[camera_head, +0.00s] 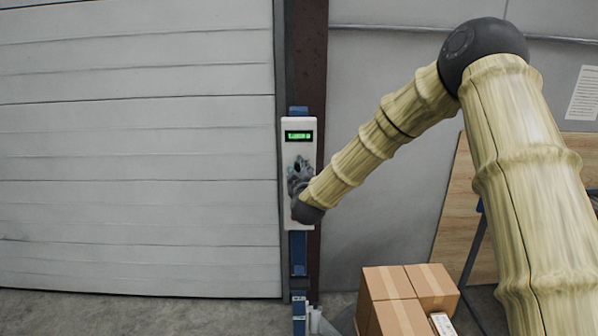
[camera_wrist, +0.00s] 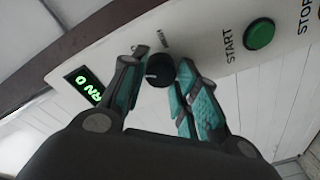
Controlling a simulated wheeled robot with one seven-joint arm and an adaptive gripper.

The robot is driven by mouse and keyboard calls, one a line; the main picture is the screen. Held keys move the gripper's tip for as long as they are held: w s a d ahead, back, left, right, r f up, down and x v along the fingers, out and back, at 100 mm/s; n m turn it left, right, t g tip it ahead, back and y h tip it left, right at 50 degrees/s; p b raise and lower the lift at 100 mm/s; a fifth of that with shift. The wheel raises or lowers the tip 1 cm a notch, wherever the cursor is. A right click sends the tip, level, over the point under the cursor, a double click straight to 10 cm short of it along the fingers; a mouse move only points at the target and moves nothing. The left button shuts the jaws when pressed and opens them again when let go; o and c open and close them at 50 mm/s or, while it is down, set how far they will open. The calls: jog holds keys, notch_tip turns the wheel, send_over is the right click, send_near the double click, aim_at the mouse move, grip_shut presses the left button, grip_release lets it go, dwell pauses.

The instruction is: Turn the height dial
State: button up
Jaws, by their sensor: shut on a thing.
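A white control panel (camera_head: 288,150) is mounted on a blue post, with a green-lit display (camera_head: 299,136) near its top. In the wrist view the panel (camera_wrist: 195,40) runs at a slant, and its display (camera_wrist: 84,84) shows green characters. The black height dial (camera_wrist: 159,70) sits on the panel between the display and a green START button (camera_wrist: 259,33). My gripper (camera_wrist: 163,62) has its teal-padded fingers on both sides of the dial and is shut on it. In the head view my gripper (camera_head: 299,168) is at the panel and hides the dial and buttons.
STOP lettering (camera_wrist: 306,16) shows beyond the START button. Cardboard boxes (camera_head: 396,290) stand on the floor to the right of the post, below my arm. A large white slatted door (camera_head: 140,150) fills the left side.

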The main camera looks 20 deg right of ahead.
jog(key=shift+f+m+b, duration=0.1)
jog(key=shift+m+b, duration=0.3)
jog(key=shift+b, duration=0.05)
jog(key=m+b, duration=0.3)
jog(key=shift+f+b, duration=0.15)
jog(key=shift+b, duration=0.15)
jog(key=shift+m+t+h+b, duration=0.15)
jog(key=shift+m+h+b, duration=0.3)
jog(key=shift+m+b, duration=3.05)
jog(key=shift+m+t+h+b, duration=0.15)
jog(key=shift+m+h+b, duration=0.3)
jog(key=shift+m+b, duration=3.05)
jog(key=shift+d+r+m+p, duration=0.1)
jog(key=shift+r+m+p, duration=0.15)
jog(key=shift+m, duration=0.45)
jog(key=o, duration=1)
jog(key=shift+f, duration=0.1)
